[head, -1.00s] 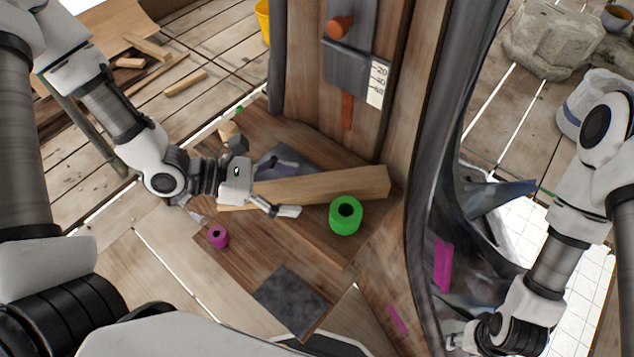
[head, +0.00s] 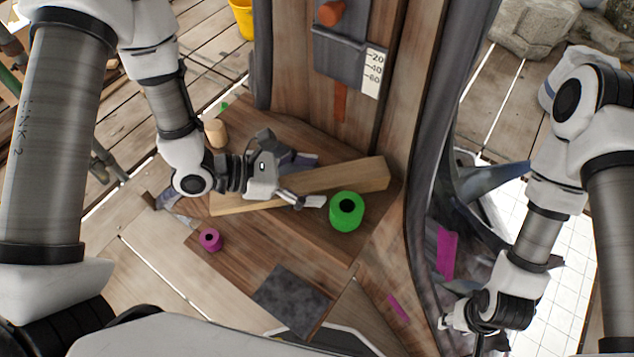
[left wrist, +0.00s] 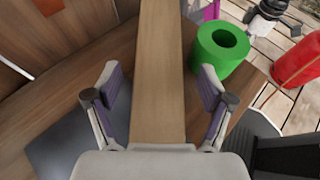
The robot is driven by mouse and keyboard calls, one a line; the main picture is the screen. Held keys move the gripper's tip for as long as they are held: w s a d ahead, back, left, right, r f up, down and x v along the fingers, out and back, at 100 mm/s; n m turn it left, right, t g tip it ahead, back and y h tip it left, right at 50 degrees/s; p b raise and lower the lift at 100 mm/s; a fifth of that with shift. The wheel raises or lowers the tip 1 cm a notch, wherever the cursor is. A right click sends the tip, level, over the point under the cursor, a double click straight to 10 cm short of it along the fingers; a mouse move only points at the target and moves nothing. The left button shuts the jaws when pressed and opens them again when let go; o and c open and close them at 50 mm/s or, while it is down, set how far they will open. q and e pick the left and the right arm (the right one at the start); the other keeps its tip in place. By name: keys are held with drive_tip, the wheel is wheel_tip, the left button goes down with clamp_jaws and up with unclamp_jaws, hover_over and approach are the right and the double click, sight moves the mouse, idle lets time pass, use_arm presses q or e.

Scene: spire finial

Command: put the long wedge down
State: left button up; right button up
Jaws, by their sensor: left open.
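The long wedge (head: 345,178) is a light wooden bar lying across the brown wooden board (head: 318,235). In the left wrist view the long wedge (left wrist: 160,70) runs up between my fingers. My left gripper (head: 306,182) is open over the wedge, about mid-length. In the left wrist view my left gripper (left wrist: 160,95) has one finger on each side of the wedge, with a visible gap on both sides. The gripper's body hides part of the wedge in the head view. My right gripper (head: 462,322) is at the lower right, away from the wedge; its jaws are unclear.
A green ring (head: 346,212) stands close beside the wedge's right end. A smaller magenta ring (head: 210,240) and a dark grey square (head: 291,294) are nearer. A wooden cylinder (head: 215,133) stands behind. The tall wooden panel (head: 290,75) rises at the back.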

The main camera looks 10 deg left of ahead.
use_arm(q)
drive_tip(key=shift+a, duration=0.25)
drive_tip(key=c, duration=1.5)
drive_tip(key=shift+o, duration=0.2)
wheel_tip(320, 180, up, 9)
drive_tip(key=shift+r+p, duration=0.1)
drive_tip(key=shift+p, duration=1)
wheel_tip(320, 180, up, 9)
drive_tip(key=p, duration=0.8)
hover_over(309, 180)
